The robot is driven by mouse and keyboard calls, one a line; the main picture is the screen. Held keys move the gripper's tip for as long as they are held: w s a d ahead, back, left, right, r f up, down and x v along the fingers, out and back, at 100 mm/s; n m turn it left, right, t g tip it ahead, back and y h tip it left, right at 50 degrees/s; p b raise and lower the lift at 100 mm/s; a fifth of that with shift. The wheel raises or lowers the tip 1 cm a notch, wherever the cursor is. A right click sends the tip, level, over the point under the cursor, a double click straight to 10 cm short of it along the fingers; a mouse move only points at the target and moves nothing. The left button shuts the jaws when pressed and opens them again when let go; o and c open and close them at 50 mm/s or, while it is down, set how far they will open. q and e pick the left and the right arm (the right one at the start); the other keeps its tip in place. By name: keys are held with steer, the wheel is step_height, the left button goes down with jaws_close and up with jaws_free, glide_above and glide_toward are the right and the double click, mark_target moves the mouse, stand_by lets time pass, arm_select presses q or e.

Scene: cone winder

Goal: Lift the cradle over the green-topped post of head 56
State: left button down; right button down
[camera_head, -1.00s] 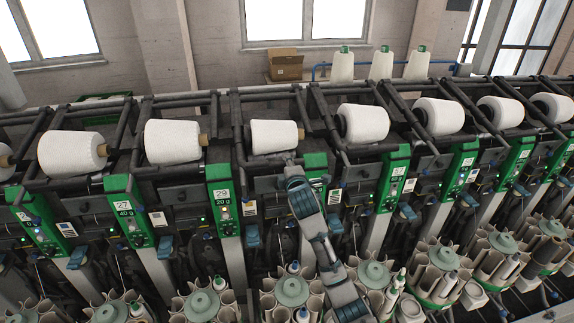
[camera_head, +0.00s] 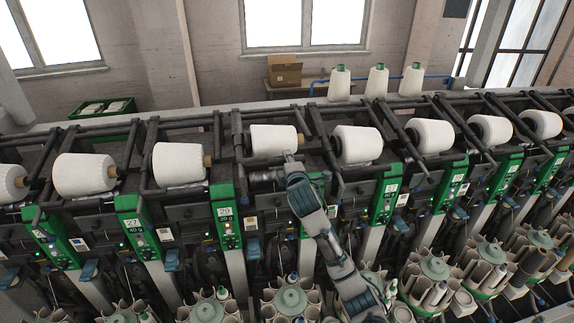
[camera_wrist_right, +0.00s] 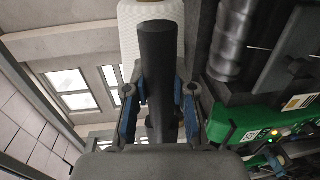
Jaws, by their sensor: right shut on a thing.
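My right gripper (camera_head: 276,170) is at the front of the cradle (camera_head: 239,140) that carries a white cone (camera_head: 273,140) in the middle of the head view. In the right wrist view its blue-padded fingers (camera_wrist_right: 160,100) are shut on the cradle's dark round handle (camera_wrist_right: 157,55). The cone sits higher than its neighbours, so the cradle is raised. A green-topped post (camera_head: 309,195) stands just behind my right arm, which hides most of its panel, so its number cannot be read. My left gripper is out of view.
Neighbouring heads stand close on both sides, with white cones (camera_head: 181,163) and green panels (camera_head: 225,213). Round magazines (camera_head: 290,300) line the front below. Several dark bars cross behind the cones. A cardboard box (camera_head: 284,71) and green-tipped cones (camera_head: 378,82) stand at the back.

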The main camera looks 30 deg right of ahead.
steer(key=shift+f, duration=0.2)
steer(key=c, duration=0.9)
jaws_free()
steer(key=shift+c, duration=0.2)
steer(key=shift+s, duration=0.15)
steer(key=v, duration=1.1)
steer(key=shift+s, duration=0.2)
